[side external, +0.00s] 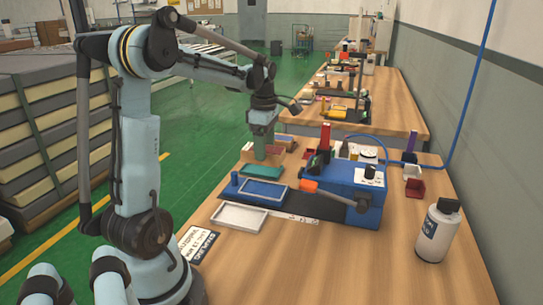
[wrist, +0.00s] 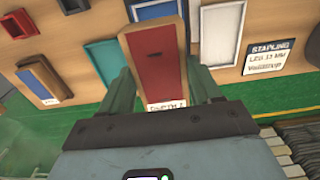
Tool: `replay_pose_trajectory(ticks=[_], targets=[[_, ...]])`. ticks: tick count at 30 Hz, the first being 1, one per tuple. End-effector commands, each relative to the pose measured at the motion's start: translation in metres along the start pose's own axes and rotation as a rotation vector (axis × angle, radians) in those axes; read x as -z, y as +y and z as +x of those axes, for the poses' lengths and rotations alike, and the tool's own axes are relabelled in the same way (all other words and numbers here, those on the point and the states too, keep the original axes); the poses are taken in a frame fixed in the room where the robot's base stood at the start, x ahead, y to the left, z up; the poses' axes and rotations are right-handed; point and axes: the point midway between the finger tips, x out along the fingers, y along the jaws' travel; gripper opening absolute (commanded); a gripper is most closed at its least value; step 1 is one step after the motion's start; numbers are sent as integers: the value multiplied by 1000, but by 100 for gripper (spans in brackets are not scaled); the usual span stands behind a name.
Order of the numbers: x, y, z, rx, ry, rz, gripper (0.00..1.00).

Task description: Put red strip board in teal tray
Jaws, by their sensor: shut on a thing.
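The red strip board (wrist: 158,62) has a red face with a dark slot, pale wooden edges and a white label at its near end. In the wrist view, the green fingers of my gripper (wrist: 162,92) are shut on it, one along each side. In the side view my gripper (side external: 262,152) points down behind the teal tray, and the board is mostly hidden there. The teal tray (side external: 259,171) lies on the table in front of my gripper. It shows left of the board in the wrist view (wrist: 103,62). I cannot tell how high the board is.
A blue tray (side external: 264,188) and a white tray (side external: 239,217) lie nearer the arm's base. A blue machine (side external: 345,192) stands to the right.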

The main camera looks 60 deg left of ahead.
Motion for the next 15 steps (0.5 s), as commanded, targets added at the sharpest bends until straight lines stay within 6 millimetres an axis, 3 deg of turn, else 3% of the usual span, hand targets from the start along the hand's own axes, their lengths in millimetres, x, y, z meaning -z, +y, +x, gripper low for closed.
replay_pose_trajectory(ticks=[15], targets=[[37,100,4,-1,0,-3,25]])
